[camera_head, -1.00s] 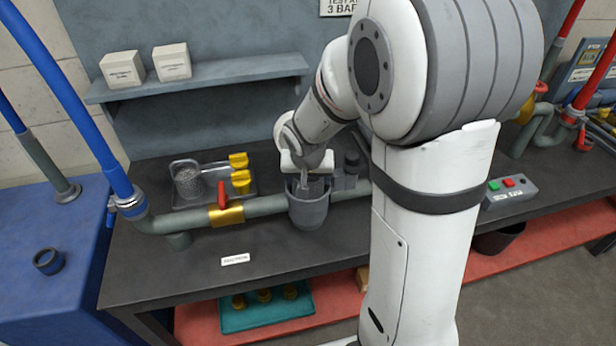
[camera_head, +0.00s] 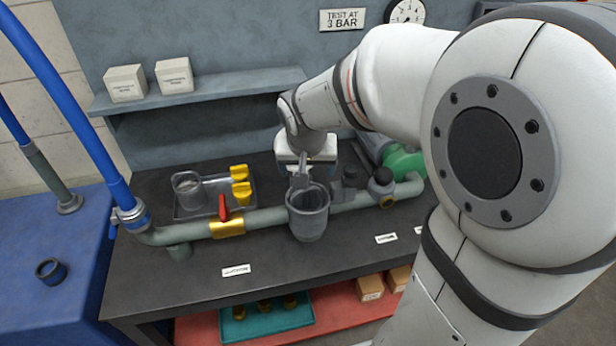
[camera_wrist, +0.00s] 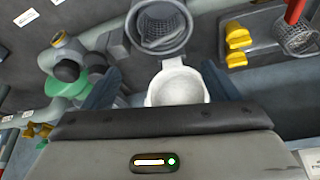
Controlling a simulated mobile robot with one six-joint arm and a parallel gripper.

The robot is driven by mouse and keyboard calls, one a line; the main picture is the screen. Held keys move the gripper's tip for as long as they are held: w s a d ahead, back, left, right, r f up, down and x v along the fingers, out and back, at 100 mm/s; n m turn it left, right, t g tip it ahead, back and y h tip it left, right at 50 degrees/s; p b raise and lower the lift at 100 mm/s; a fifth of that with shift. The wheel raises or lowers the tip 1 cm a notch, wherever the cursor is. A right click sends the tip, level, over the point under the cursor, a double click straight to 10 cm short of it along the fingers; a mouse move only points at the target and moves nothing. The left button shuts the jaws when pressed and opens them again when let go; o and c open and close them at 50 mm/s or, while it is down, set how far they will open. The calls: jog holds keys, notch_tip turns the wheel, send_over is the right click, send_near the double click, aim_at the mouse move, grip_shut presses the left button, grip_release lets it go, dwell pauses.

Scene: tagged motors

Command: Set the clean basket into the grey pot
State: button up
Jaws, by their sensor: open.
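The grey pot (camera_head: 308,222) stands upright in the pipe line on the bench. My gripper (camera_head: 301,182) is open just above and behind the pot's rim. In the wrist view my gripper's fingers (camera_wrist: 161,86) are spread either side of a pale round cup-like thing (camera_wrist: 178,88), which I cannot identify.
A grey tray (camera_head: 207,215) holds yellow fittings (camera_head: 240,190) left of the pot. A red-handled valve (camera_head: 225,210) stands on the pipe beside it. A dark knob (camera_head: 381,180) and green motor (camera_head: 405,163) are to the right.

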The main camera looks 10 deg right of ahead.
jog(key=s+n, duration=0.1)
jog(key=s, duration=0.7)
jog(key=s+d+r+n+g+y, duration=0.1)
jog(key=s+n, duration=0.1)
jog(key=s, duration=0.7)
jog(key=shift+s+d+r, duration=0.25)
jog(key=shift+r, duration=0.05)
notch_tip(320, 180, down, 32)
jog(key=w+g+b, duration=0.2)
jog(key=b, duration=2.6)
jog(key=shift+w+a, duration=0.2)
jog(key=shift+w, duration=0.05)
